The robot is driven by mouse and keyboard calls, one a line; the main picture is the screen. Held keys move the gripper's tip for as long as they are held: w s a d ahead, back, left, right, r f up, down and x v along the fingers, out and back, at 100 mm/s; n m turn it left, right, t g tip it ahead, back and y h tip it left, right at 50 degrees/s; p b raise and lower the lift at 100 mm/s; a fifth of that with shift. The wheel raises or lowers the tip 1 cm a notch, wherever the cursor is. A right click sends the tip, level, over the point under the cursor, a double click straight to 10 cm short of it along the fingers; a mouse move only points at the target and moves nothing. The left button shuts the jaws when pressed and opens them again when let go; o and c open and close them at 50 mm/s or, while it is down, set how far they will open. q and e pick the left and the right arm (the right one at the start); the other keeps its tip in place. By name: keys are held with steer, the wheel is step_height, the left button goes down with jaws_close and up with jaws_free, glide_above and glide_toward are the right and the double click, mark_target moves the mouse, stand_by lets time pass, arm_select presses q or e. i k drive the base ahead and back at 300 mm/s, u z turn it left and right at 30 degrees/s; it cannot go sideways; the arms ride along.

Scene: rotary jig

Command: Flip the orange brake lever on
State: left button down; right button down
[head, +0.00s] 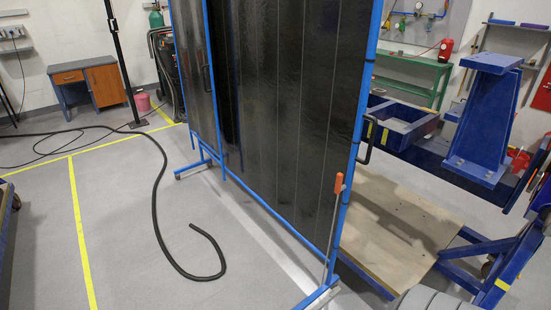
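An orange lever grip (338,184) sits at the top of a thin grey rod (330,240) in the head view, right of the middle. The rod stands nearly upright, leaning slightly to the right at the top. It is in front of the blue frame edge of a dark screen (280,120), and its lower end is near the frame's foot. I cannot tell exactly what the rod is fixed to. Neither of my grippers is in view.
A wooden board (395,225) and blue metal frames (490,120) lie right of the screen. A black hose (157,200) curls over the floor at left. The floor between hose and screen is clear. A wooden desk (90,85) and a green bench (412,72) stand farther back.

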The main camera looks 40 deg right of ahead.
mark_target(339, 188)
steer(key=u, duration=0.1)
steer(key=i, duration=1.1)
steer(key=z, duration=0.7)
steer(key=i, duration=0.85)
steer(key=z, duration=1.25)
steer(key=i, duration=0.3)
steer(key=z, duration=0.15)
